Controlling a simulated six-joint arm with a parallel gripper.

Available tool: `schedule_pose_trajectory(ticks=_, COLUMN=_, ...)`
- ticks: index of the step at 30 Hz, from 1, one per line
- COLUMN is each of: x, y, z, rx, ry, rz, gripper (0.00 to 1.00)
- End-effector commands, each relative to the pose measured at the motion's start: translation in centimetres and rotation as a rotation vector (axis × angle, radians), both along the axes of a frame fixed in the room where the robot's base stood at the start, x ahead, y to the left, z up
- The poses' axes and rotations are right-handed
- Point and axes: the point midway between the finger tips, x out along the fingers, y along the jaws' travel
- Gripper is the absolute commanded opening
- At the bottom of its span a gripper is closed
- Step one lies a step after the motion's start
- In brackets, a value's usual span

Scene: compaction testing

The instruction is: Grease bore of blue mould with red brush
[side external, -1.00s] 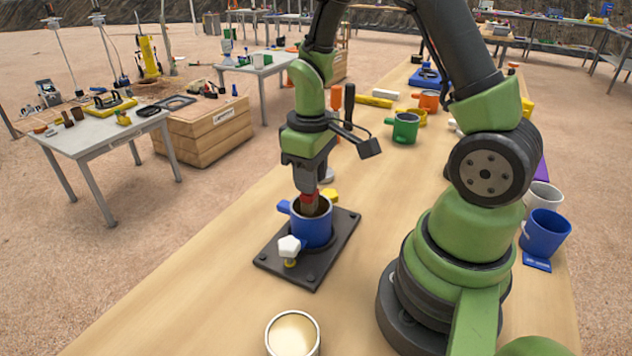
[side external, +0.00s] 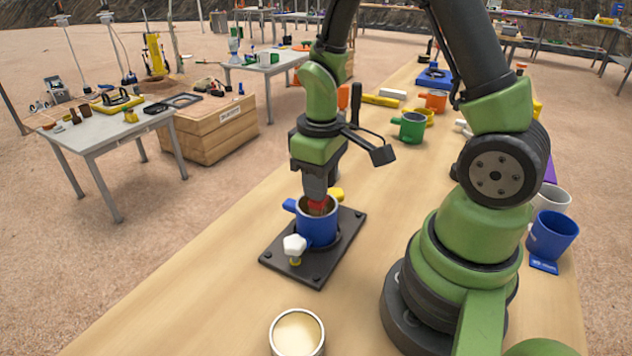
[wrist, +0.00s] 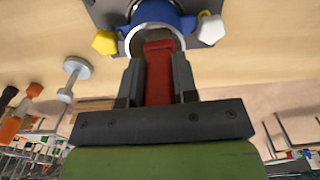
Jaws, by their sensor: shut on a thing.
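The blue mould (side external: 317,230) stands upright on a dark base plate (side external: 291,268) on the wooden bench. A white knob (side external: 294,245) and a yellow knob (side external: 336,194) sit beside it. My gripper (side external: 317,190) points down just above the mould, shut on the red brush (side external: 317,205). The brush's lower end is inside the mould's mouth; its bristles are mostly hidden by the rim. In the wrist view the red brush (wrist: 158,75) lies between both fingers and reaches into the blue mould (wrist: 160,14).
An open tin of pale grease (side external: 297,332) stands at the bench's near end. A green mug (side external: 411,127) and other cups stand further back. The bench left of the plate is clear.

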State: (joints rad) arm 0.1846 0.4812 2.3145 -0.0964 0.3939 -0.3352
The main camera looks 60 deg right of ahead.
Motion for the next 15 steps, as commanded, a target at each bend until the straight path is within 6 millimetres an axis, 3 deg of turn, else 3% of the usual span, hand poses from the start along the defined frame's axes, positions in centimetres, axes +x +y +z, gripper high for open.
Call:
schedule_pose_trajectory(ticks=9, x=-0.1, y=-1.5, z=-2.0, rx=0.001, ry=0.002, rz=-0.002, gripper=0.03)
schedule_pose_trajectory(ticks=15, x=0.5, y=-1.6, z=-1.5, rx=-0.001, ry=-0.003, rz=0.000, gripper=0.03)
